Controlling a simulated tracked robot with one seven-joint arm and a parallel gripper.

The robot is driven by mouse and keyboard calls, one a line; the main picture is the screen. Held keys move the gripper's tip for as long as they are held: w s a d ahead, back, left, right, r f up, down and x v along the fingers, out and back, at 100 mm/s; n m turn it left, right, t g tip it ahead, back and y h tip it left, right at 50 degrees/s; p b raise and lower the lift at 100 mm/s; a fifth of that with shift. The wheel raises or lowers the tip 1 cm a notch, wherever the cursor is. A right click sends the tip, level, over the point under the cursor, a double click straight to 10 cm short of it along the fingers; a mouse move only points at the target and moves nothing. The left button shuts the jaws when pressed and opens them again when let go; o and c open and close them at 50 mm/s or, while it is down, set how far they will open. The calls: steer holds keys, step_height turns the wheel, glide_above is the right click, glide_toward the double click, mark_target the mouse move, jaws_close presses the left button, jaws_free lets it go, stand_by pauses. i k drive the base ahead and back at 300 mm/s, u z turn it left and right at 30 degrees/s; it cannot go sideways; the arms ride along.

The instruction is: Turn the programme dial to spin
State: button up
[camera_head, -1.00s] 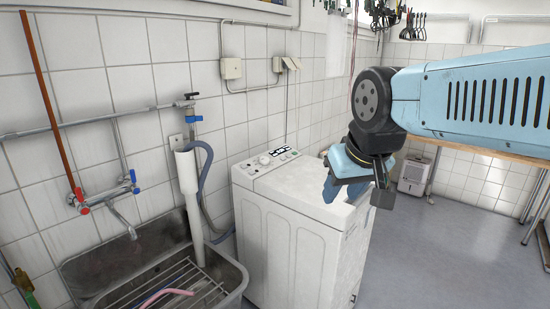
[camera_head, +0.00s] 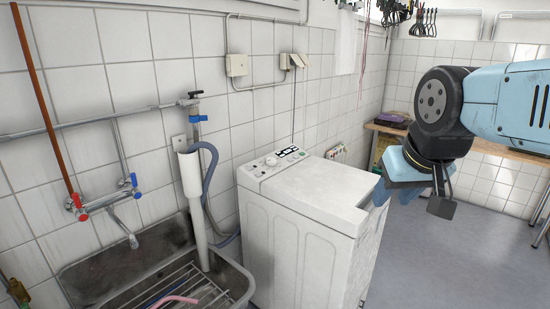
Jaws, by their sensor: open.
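A white top-loading washing machine (camera_head: 310,225) stands against the tiled wall in the middle of the view. Its control panel (camera_head: 283,156) runs along the rear left of the top. The round programme dial (camera_head: 271,160) sits on that panel; its markings are too small to read. My gripper (camera_head: 385,192) hangs at the right, by the machine's right top edge and well apart from the dial. Its light blue fingers are open and hold nothing that I can see.
A wooden worktop (camera_head: 490,147) is behind my arm. Grey floor is free at the right.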

mark_target(270, 162)
steer(key=i, duration=0.95)
steer(key=u, duration=0.05)
